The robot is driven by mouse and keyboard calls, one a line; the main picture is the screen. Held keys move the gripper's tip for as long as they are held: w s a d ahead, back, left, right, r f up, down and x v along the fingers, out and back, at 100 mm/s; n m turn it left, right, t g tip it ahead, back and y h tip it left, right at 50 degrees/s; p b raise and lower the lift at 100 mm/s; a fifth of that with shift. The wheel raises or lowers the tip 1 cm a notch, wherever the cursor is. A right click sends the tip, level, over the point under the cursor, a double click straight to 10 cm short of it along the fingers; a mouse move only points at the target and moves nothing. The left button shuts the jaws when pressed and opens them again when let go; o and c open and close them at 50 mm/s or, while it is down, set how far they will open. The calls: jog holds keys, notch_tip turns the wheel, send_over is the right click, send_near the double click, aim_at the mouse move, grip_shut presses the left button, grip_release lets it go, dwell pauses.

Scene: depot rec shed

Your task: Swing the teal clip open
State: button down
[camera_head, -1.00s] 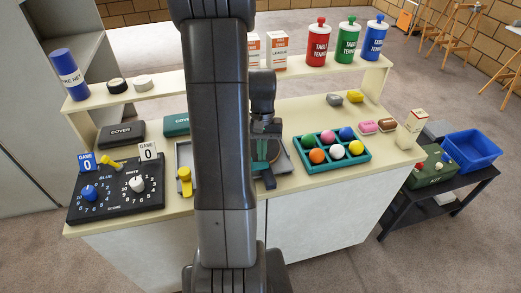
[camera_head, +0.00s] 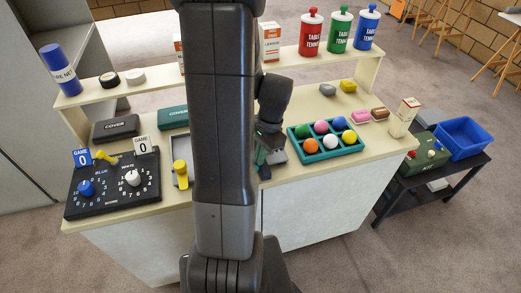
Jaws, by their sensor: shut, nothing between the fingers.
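A grey tray (camera_head: 173,165) lies on the counter, and my arm covers most of it. A yellow clip-like piece (camera_head: 180,174) stands at its left part. A teal part (camera_head: 261,156), which seems to belong to the teal clip, shows just right of my arm, right beside my gripper (camera_head: 264,172). My gripper points down there, shut and empty, low over the counter's front. My arm and wrist hide most of the teal clip, so I cannot tell its angle or whether the fingers touch it.
A teal tray (camera_head: 306,157) of coloured balls stands close right of my gripper. A black scoreboard (camera_head: 112,190) with blue and white knobs is at the left. Dark and teal cover cases (camera_head: 116,128) lie behind.

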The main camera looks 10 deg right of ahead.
jog(key=m, duration=0.1)
jog(key=s+m, duration=0.1)
jog(key=shift+s+a+m+t, duration=0.1)
jog(key=shift+a+m+t, duration=0.2)
jog(key=shift+a, duration=0.1)
jog(key=shift+w+a+p, duration=0.3)
jog(key=shift+w+a, duration=0.2)
jog(key=shift+w, duration=0.2)
jog(key=shift+d, duration=0.15)
